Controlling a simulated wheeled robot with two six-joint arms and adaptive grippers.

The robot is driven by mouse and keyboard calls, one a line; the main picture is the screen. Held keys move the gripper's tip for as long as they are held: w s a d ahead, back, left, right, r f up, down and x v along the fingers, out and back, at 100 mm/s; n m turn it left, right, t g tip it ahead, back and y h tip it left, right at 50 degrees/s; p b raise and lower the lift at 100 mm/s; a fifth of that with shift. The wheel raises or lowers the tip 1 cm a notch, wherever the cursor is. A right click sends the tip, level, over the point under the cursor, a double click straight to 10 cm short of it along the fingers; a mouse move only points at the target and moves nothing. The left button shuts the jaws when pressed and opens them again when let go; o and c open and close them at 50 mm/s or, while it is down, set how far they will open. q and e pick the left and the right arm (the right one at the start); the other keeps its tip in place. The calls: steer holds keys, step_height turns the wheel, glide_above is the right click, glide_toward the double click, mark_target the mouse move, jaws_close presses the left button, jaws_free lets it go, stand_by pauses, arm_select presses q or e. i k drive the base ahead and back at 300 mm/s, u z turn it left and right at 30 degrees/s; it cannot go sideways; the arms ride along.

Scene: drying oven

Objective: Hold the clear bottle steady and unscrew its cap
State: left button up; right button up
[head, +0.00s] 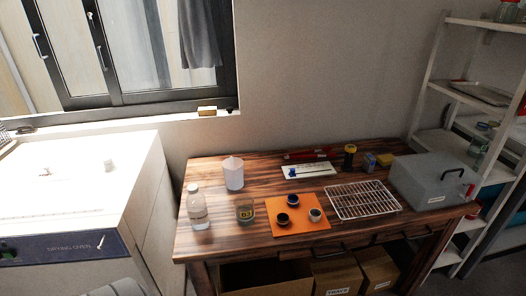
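The clear bottle (198,210) stands upright at the left end of the wooden table, near its left edge. Its white cap (193,187) sits on top of the neck. A label wraps the front of the bottle. Neither of my grippers shows clearly in the head view, and nothing touches the bottle. A grey rounded shape at the bottom left edge is cut off, and I cannot tell what it is.
A white beaker (233,174) and a small glass jar (245,212) stand close to the bottle's right. An orange mat (298,228) holds small cups. Further right are a wire rack (362,199) and a grey box (430,182). The drying oven (75,210) stands left of the table (215,251).

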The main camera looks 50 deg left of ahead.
mark_target(197, 207)
steer(key=i, duration=1.3)
steer(key=u, duration=0.1)
